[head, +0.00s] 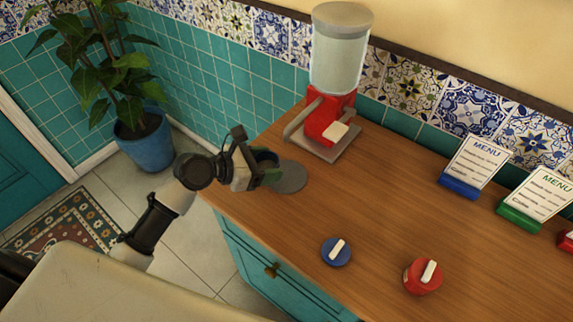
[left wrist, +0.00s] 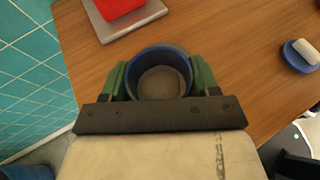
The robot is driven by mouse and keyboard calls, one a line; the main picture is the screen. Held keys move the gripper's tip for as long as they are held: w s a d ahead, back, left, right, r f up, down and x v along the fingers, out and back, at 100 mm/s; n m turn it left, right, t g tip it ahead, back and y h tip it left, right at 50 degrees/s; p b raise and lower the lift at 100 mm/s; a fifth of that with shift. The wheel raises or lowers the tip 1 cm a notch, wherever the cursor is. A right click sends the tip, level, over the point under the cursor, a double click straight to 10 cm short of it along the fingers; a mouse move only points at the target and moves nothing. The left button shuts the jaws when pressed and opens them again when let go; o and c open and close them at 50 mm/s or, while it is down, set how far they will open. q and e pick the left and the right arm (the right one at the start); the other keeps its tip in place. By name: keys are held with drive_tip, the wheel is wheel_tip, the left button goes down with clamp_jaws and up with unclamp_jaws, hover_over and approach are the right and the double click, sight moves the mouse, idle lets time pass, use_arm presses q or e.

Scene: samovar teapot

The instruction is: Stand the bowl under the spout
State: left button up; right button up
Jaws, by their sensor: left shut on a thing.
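The bowl (left wrist: 131,62) is blue-rimmed with a grey inside. It sits between the two green fingers of my left gripper (left wrist: 160,80), which is shut on it. In the head view my left gripper (head: 262,170) is at the counter's left end, and the bowl (head: 266,156) is partly hidden by it. A flat grey disc (head: 291,178) shows just right of the gripper; whether the bowl touches it cannot be told. The dispenser, with a clear tank (head: 338,65) and red body (head: 325,122), stands farther back and right on a grey base (head: 330,152). Its spout is not clearly visible.
A blue round piece (head: 337,252) and a red round piece (head: 421,277), each with a white handle, lie toward the counter's front. The middle of the wooden counter (head: 390,200) is clear. A tiled wall runs behind.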

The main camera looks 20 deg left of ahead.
sight(277, 159)
use_arm(q)
drive_tip(key=w+d, duration=0.3)
drive_tip(key=shift+w+d+f, duration=0.1)
drive_tip(key=shift+w+d, duration=0.15)
drive_tip(key=shift+d, duration=0.15)
wheel_tip(277, 159, down, 4)
drive_tip(key=shift+r+b, duration=0.25)
drive_tip(key=shift+b, duration=0.15)
drive_tip(key=o, duration=1.1)
drive_tip(key=shift+f, duration=0.1)
drive_tip(key=shift+s+a+r, duration=0.1)
drive_tip(key=shift+r, duration=0.1)
drive_tip(key=v, duration=1.2)
drive_tip(key=shift+p, duration=0.3)
